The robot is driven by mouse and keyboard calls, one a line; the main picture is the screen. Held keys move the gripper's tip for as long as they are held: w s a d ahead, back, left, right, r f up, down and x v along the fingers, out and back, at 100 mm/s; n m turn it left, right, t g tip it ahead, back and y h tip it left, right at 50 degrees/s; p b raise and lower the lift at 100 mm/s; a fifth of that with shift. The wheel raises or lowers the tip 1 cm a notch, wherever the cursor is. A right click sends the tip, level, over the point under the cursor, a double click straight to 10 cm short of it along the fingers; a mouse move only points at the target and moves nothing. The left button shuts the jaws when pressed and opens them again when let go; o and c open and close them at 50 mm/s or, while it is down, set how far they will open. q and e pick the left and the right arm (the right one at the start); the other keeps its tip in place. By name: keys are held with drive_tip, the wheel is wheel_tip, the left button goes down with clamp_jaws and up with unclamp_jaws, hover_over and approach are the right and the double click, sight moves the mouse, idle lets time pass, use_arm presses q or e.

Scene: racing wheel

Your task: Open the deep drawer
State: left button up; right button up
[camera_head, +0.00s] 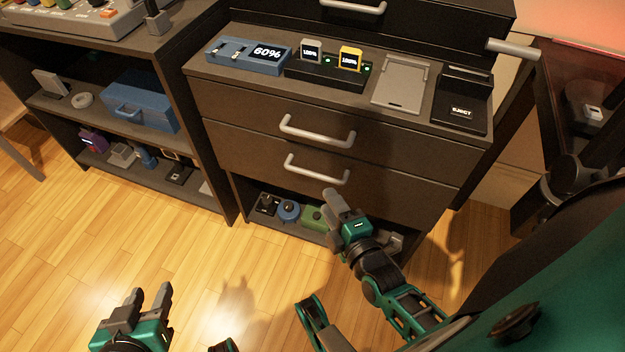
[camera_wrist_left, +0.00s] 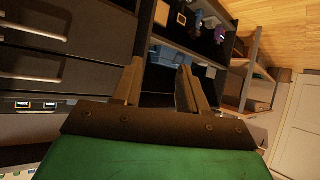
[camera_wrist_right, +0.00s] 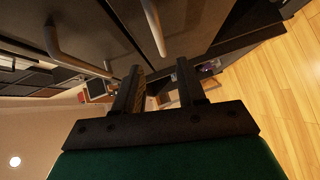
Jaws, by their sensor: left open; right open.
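The dark cabinet has two stacked drawers, both looking shut. The upper drawer has a grey bar handle (camera_head: 317,132). The lower drawer, which looks a little taller, has a similar handle (camera_head: 316,172). My right gripper (camera_head: 333,202) is open and empty, just below and right of the lower handle in the head view and apart from it. Two bar handles show beyond its fingers in the right wrist view (camera_wrist_right: 153,28). My left gripper (camera_head: 147,297) is open and empty over the floor at the lower left. Its wrist view shows cabinet handles and shelves beyond its fingers (camera_wrist_left: 158,68).
An open shelf under the drawers holds small gadgets (camera_head: 288,211). A shelving unit stands left with a blue case (camera_head: 138,102). Wooden floor in front is clear.

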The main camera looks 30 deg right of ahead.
drive_tip(key=w+f+b, duration=0.1)
drive_tip(key=w+b, duration=0.1)
drive_tip(key=w, duration=0.7)
drive_tip(key=shift+w+d+f+b, duration=0.25)
drive_tip(key=shift+b, duration=0.1)
drive_tip(key=shift+c, duration=0.2)
clamp_jaws()
